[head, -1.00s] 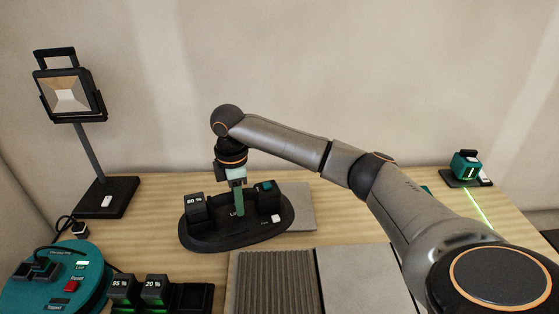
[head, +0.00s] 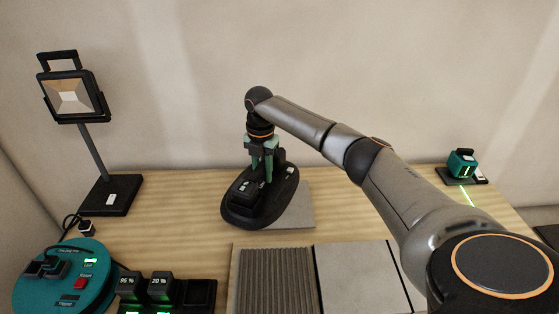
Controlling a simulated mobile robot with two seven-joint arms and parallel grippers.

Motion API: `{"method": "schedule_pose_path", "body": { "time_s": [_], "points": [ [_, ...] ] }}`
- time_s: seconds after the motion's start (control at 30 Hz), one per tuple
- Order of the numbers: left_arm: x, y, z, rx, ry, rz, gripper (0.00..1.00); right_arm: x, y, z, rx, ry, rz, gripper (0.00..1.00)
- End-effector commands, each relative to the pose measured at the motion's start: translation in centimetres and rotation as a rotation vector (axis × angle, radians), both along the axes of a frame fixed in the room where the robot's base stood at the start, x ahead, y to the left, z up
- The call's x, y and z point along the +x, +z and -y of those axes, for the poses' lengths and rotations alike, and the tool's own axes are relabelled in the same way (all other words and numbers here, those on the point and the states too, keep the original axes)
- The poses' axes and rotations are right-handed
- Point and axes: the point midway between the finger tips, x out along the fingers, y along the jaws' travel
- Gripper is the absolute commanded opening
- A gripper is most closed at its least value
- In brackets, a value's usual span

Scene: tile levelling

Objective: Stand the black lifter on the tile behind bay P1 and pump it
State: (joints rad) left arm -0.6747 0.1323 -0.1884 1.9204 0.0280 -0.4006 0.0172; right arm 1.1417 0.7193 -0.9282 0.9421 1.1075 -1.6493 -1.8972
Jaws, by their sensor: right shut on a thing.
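The black lifter (head: 240,208) has a dark oval base, with a small block and a display on top. My right gripper (head: 262,168) is shut on its upright handle, pointing down from above. The lifter overlaps the grey tile (head: 303,213) at the back middle and hides its left part. I cannot tell whether its base touches the tile or hangs just above it. The lifter's long axis runs from lower left to upper right. No bay label P1 is legible. My left gripper is out of view.
A ribbed grey slab (head: 275,283) and a smooth slab (head: 360,278) lie in front. A teal console (head: 62,275) and a battery rack (head: 200,296) stand at lower left. A work lamp (head: 72,95) stands at left, a teal laser (head: 462,163) at right.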

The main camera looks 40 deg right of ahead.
Motion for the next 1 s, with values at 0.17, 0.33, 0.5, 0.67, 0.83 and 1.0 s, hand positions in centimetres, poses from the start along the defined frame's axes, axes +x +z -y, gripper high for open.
{"method": "schedule_pose_path", "body": {
  "time_s": [0.17,0.33,0.5,0.67,0.83,1.0],
  "points": [
    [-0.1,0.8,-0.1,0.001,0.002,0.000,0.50,0.2,0.5,2.1,0.001,0.144,0.005,0.00],
    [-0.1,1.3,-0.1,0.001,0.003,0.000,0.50,0.1,0.4,3.8,0.002,0.279,0.004,0.00],
    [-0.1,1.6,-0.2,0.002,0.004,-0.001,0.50,-0.1,0.4,5.1,0.001,0.380,0.005,0.00],
    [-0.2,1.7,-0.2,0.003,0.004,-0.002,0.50,-0.2,0.3,5.7,0.001,0.433,0.004,0.00],
    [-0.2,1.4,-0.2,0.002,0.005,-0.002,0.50,-0.2,0.0,5.9,0.000,0.447,0.004,0.00],
    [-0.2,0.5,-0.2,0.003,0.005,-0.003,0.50,-0.2,-0.9,5.9,0.000,0.446,0.004,0.00]
  ]
}}
